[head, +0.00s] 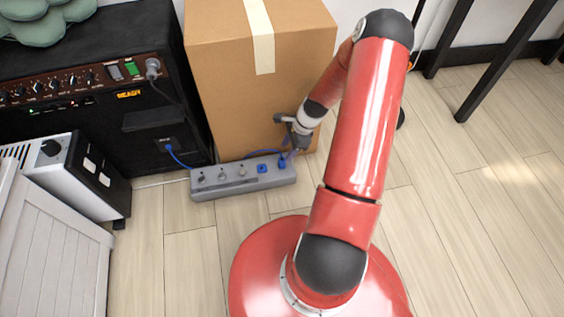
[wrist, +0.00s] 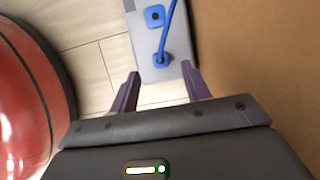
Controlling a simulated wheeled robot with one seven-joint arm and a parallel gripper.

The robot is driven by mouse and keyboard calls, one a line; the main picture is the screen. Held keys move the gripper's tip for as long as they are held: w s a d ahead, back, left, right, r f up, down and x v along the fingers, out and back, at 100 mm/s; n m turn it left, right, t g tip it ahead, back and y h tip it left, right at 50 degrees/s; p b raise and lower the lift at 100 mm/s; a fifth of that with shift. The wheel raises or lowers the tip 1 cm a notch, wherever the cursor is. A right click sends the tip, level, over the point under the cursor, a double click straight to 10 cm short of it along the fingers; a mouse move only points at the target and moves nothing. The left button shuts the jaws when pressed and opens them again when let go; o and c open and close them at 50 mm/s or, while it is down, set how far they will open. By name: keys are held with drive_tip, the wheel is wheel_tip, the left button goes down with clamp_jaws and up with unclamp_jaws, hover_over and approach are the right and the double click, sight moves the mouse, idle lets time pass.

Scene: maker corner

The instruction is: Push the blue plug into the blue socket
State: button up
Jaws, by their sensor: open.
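A blue plug (wrist: 162,59) stands at the near end of a grey power strip (wrist: 146,42) in the wrist view, its blue cable running up and away. In the head view the blue plug (head: 283,162) is at the strip's right end, partly hidden by my gripper. A square blue socket with a dark centre (wrist: 155,16) lies beside it on the strip; it also shows in the head view (head: 262,169). I cannot tell how deep the plug sits. My gripper (wrist: 162,76) is open and empty, fingertips either side of the strip's end, just short of the plug.
A cardboard box (head: 225,95) stands right behind the power strip (head: 214,190). A black amplifier (head: 100,85) and a white-and-black unit (head: 75,175) are at the left. My red base is in front. The wooden floor (head: 480,230) at the right is clear.

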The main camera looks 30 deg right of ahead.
sight(283, 159)
drive_tip(key=shift+x, duration=1.3)
drive_tip(key=x, duration=0.1)
drive_tip(key=b+x, duration=0.1)
drive_tip(key=x, duration=0.1)
drive_tip(key=b+x, duration=0.1)
drive_tip(key=x, duration=0.1)
drive_tip(key=shift+d+f, duration=0.3)
drive_tip(key=shift+s, duration=0.1)
drive_tip(key=c, duration=1)
drive_tip(key=shift+r, duration=0.15)
